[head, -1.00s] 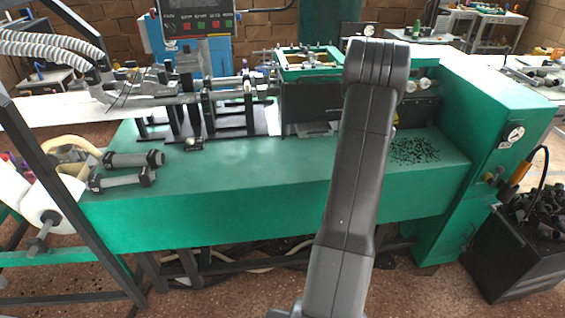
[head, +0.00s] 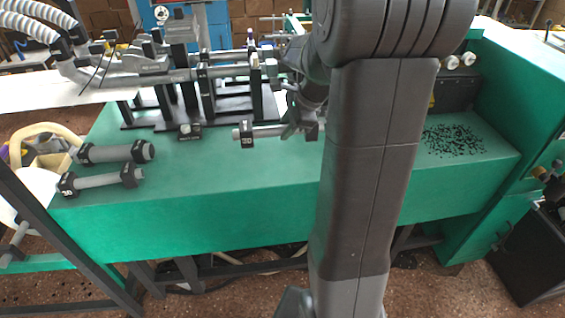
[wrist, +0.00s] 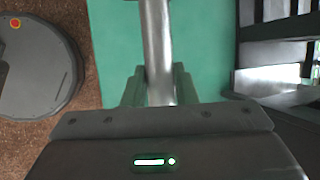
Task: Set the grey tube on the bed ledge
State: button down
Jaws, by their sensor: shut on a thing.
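The grey tube (head: 268,131) has black collars near its ends and lies level over the green bed ledge (head: 235,170). My gripper (head: 298,128) is shut on the tube near its right part, partly hidden behind my arm. In the wrist view the tube (wrist: 157,45) runs up between the two fingers of my gripper (wrist: 158,88), with the green ledge (wrist: 115,45) below. I cannot tell whether the tube touches the ledge.
Two similar grey tubes with black collars, one (head: 115,153) behind the other (head: 98,181), lie on the ledge's left end. A small black piece (head: 189,131) sits at the back. Dark machine brackets (head: 205,95) stand behind. Black scraps (head: 455,141) lie at right. The ledge's front middle is clear.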

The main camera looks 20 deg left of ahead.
notch_tip(320, 180, down, 10)
jog(key=shift+r+b, duration=0.15)
jog(key=shift+b, duration=0.7)
jog(key=c, duration=1.2)
grip_release()
jog(key=shift+o, duration=0.2)
jog(key=p+v, duration=0.1)
jog(key=v, duration=1.1)
jog(key=shift+p, duration=0.4)
jog(key=shift+r, duration=0.1)
